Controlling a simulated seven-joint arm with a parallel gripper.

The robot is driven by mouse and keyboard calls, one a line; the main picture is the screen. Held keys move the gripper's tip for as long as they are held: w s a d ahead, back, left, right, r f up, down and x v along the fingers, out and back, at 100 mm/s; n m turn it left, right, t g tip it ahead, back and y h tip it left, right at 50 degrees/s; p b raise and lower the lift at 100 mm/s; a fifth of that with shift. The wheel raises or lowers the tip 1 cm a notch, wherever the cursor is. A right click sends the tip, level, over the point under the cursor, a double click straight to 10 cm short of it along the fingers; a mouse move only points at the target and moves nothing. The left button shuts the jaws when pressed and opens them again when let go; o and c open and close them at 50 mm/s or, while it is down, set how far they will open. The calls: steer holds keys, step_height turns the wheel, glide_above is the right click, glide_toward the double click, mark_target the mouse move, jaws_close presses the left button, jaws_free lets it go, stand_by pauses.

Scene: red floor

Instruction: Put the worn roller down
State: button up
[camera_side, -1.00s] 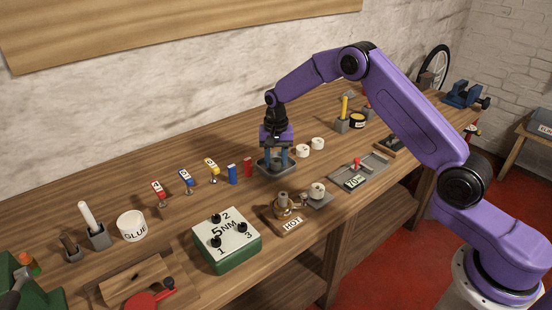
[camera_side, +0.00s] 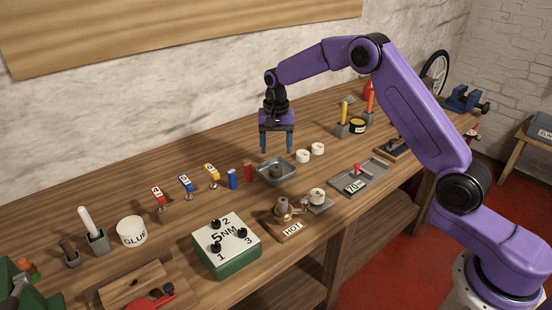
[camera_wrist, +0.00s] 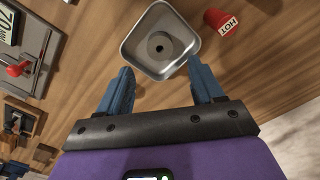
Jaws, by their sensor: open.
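The worn roller (camera_side: 276,171) is a small dark grey ring lying in a square metal tray (camera_side: 290,178) on the bench. In the wrist view the roller (camera_wrist: 151,47) sits near the middle of the tray (camera_wrist: 133,61), its hole facing up. My gripper (camera_side: 277,152) is above the tray, blue fingers apart and nothing between them. In the wrist view my gripper (camera_wrist: 158,82) has its two fingertips near the tray's edge, clear of the roller.
A red cylinder (camera_side: 247,171) marked HOT in the wrist view (camera_wrist: 221,22) and a blue one (camera_side: 232,179) stand left of the tray. White rolls (camera_side: 303,156) stand to its right. A hot fixture (camera_side: 290,222) and a green-sided 5NM box (camera_side: 227,245) are nearer the front.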

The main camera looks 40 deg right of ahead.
step_height(320, 180, up, 5)
steer(key=s+a+r+n, duration=0.3)
steer(key=s+a+n, duration=0.15)
steer(key=s, duration=0.55)
steer(key=s+a+r+n, duration=0.2)
steer(key=s+a+n, duration=0.3)
steer(key=s, duration=0.6)
steer(key=s+d+n, duration=0.2)
steer(key=s+n, duration=0.1)
steer(key=s, duration=0.4)
steer(key=s+d+f+n, duration=0.1)
steer(key=s+d+n, duration=0.2)
steer(key=s, duration=0.5)
steer(key=s+d+f+n, duration=0.1)
steer(key=s+d+n, duration=0.2)
steer(key=s, duration=0.5)
steer(key=shift+s+n, duration=0.15)
steer(key=shift+n, duration=0.7)
